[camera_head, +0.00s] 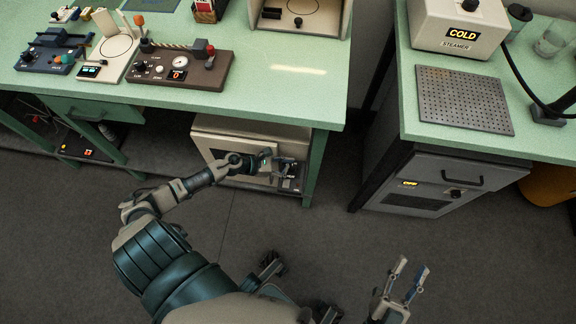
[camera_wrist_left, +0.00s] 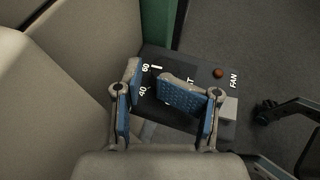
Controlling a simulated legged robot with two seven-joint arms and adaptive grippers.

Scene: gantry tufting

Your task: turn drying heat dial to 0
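The dark control panel (camera_wrist_left: 185,65) sits at the right side of a beige cabinet (camera_wrist_left: 85,50) and also shows in the head view (camera_head: 292,178). It carries the numbers 40 and 60, letters ending in "AT", and the word FAN. My left gripper (camera_wrist_left: 148,78) is over the panel, its blue-padded fingers apart, with the numbers showing between them. It also shows in the head view (camera_head: 270,162). The heat dial itself is hidden by the fingers, so its setting and any contact cannot be told. My right gripper (camera_head: 409,268) is open and empty over the floor.
The cabinet is under a green bench (camera_head: 265,85), beside a green leg (camera_head: 314,165). Open floor lies between.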

